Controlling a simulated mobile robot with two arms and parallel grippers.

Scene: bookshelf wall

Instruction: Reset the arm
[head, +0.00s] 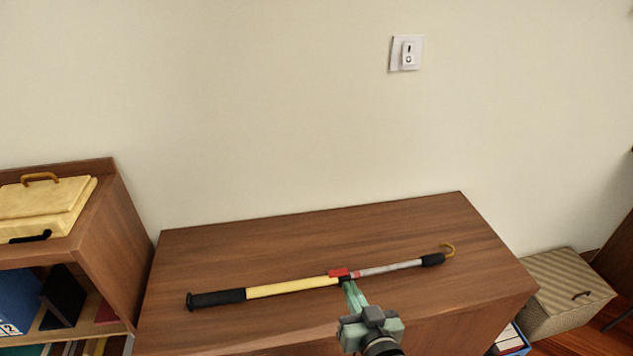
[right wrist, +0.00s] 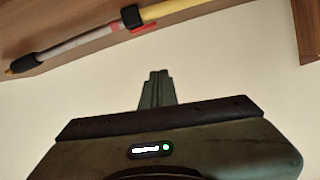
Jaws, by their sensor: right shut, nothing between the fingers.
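My right gripper (head: 347,284) comes in from the bottom of the head view, its fingers together and empty. The closed fingers also show in the right wrist view (right wrist: 157,75). A long pole (head: 290,287) lies on the wooden cabinet top (head: 300,237). It has a black grip at the left, a yellow section, a red piece, a grey section and a brass hook at the right. In the head view my fingertips overlap the pole just below its red piece. In the wrist view, a gap shows between my fingertips and the pole (right wrist: 85,38). My left gripper is not in view.
A wall switch plate (head: 406,53) is on the pale wall. A shelf unit (head: 113,215) at the left bears a yellow box (head: 45,205) and holds books and binders. A striped box (head: 562,290) stands on the floor at the right. The cabinet top behind the pole is clear.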

